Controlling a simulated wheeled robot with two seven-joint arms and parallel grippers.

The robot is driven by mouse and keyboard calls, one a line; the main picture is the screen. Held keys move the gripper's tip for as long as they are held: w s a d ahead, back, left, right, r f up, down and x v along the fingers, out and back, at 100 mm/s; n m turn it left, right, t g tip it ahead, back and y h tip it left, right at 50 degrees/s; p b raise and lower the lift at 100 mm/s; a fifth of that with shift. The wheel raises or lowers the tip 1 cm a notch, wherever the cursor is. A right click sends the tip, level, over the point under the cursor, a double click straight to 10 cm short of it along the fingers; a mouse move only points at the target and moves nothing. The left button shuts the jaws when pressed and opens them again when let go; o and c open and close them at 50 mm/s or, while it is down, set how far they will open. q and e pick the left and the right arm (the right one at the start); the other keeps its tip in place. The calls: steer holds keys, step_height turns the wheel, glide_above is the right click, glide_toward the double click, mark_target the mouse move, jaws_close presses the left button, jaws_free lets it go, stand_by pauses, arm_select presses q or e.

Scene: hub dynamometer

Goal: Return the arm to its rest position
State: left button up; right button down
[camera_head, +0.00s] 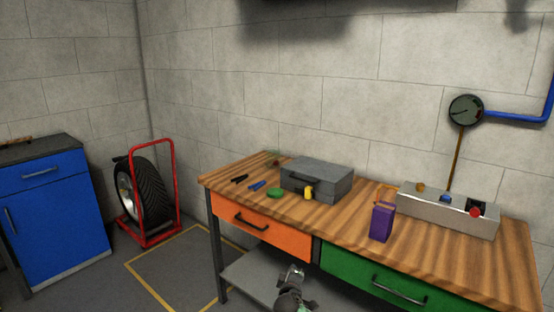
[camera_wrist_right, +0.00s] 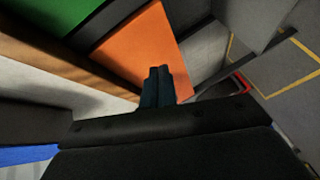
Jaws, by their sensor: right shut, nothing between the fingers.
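My right gripper (camera_head: 296,270) is low at the bottom middle of the head view, in front of the workbench and below its top, over the grey lower shelf. In the right wrist view its two dark fingers (camera_wrist_right: 158,86) are together with nothing between them. The orange drawer (camera_wrist_right: 145,50) lies beyond the fingers there, apart or touching I cannot tell. The orange drawer (camera_head: 262,228) and green drawer (camera_head: 390,286) both look closed in the head view. My left gripper is not in view.
The wooden bench top (camera_head: 335,212) carries a grey toolbox (camera_head: 316,180), a purple box (camera_head: 381,222), a grey control box (camera_head: 447,212) and small tools. A red wheel stand (camera_head: 173,190) with a tyre and a blue cabinet (camera_head: 55,225) stand left. Marked floor (camera_head: 180,265) between is clear.

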steer(key=s+d+r+m+g+p, duration=0.1)
steer(key=s+d+r+m+g, duration=0.2)
steer(key=s, duration=0.4)
steer(key=s+d+r+m+g, duration=0.1)
steer(key=s+r+m+g, duration=0.2)
steer(key=s+m, duration=0.3)
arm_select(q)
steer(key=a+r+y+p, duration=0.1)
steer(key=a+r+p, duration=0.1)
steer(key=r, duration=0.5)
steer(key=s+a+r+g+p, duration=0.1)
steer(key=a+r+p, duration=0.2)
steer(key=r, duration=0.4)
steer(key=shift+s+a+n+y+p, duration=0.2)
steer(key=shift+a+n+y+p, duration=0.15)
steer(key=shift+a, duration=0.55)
arm_select(e)
steer(key=s+d+f+g+y, duration=0.1)
steer(key=s+f+g, duration=0.1)
steer(key=s, duration=1.2)
steer(key=s+d+f+m+g+y, duration=0.1)
steer(key=s+f, duration=0.4)
steer(key=s, duration=0.8)
steer(key=s+d+f+g+y, duration=0.1)
steer(key=s+f+g, duration=0.3)
steer(key=s, duration=1)
steer(key=shift+s+d+m+g, duration=0.3)
steer(key=shift+d+m, duration=0.1)
steer(key=shift+d, duration=0.4)
